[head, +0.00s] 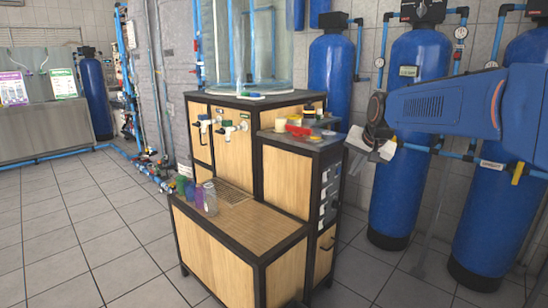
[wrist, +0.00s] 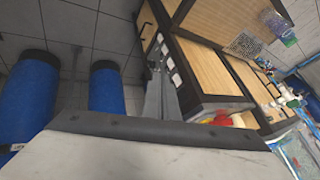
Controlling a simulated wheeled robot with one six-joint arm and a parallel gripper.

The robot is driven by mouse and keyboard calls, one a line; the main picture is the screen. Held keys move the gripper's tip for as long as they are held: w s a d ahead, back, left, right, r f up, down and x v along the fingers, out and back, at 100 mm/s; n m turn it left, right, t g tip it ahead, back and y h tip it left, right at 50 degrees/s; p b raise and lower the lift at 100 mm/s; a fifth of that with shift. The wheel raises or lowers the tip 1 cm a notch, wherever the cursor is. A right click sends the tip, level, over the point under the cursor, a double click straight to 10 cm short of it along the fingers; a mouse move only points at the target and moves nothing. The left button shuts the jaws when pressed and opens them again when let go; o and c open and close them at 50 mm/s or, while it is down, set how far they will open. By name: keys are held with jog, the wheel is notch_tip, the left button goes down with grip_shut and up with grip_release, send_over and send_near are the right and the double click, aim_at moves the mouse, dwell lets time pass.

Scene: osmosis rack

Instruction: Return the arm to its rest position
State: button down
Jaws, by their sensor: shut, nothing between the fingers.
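My gripper (head: 371,146) hangs at the end of my blue arm in the right half of the head view. It is in the air just right of the wooden cabinet's upper part. In the wrist view its closed fingers (wrist: 158,72) show beyond the pale gripper body. The fingers are shut with nothing between them.
The black-framed wooden cabinet (head: 232,237) stands in the middle, with bottles (head: 203,197) on its low top and small colored items (head: 298,126) on its higher top. Blue tanks (head: 412,150) stand behind and beside my arm. Tiled floor (head: 75,245) is clear at left.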

jog(key=s+f+n, duration=0.2)
jog(key=s+f, duration=0.3)
jog(key=s, duration=0.8)
jog(key=s+d+f+n+g, duration=0.1)
jog(key=s+f, duration=0.4)
jog(key=s, duration=0.8)
jog(key=s+f+n+g, duration=0.1)
jog(key=s+f, duration=0.4)
jog(key=s, duration=0.8)
jog(key=shift+s+d+f+n+h, duration=0.15)
jog(key=shift+d+f+n+h, duration=0.2)
jog(key=shift+n, duration=0.45)
jog(key=shift+r, duration=0.1)
